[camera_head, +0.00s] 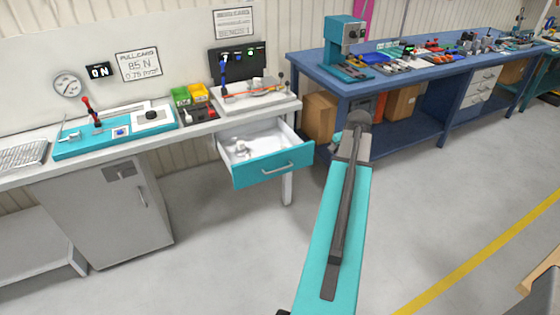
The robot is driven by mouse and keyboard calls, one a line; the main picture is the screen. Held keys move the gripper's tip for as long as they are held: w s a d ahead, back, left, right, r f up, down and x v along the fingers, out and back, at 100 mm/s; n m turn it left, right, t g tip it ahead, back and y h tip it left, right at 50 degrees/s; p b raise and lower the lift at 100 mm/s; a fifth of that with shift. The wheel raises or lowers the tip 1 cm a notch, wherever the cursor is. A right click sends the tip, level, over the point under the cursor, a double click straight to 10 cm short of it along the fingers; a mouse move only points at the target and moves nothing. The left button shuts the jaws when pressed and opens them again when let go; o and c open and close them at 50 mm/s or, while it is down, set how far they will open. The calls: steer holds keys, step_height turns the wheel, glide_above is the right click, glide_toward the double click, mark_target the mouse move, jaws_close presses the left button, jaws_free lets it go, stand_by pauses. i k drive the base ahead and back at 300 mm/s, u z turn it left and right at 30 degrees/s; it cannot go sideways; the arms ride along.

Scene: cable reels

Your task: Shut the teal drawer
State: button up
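The teal drawer (272,168) hangs open under the right end of the light workbench, pulled out toward the room. Its front is teal with a pale bar handle (277,167). Its white inside (255,144) shows, with a few small pale items at the left. My teal arm rises from the bottom of the view to a grey joint, to the right of the drawer and apart from it in the picture. My gripper cannot be made out, so its state does not show.
The light workbench (60,167) carries a teal test panel (115,134), small bins and a white fixture. A grey cabinet (105,215) stands below left. A bench leg (288,187) is beside the drawer. A blue workbench (400,84) stands right. The floor before the drawer is clear.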

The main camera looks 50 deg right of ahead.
mark_target(262, 138)
steer(key=i, duration=0.85)
steer(key=z, duration=0.05)
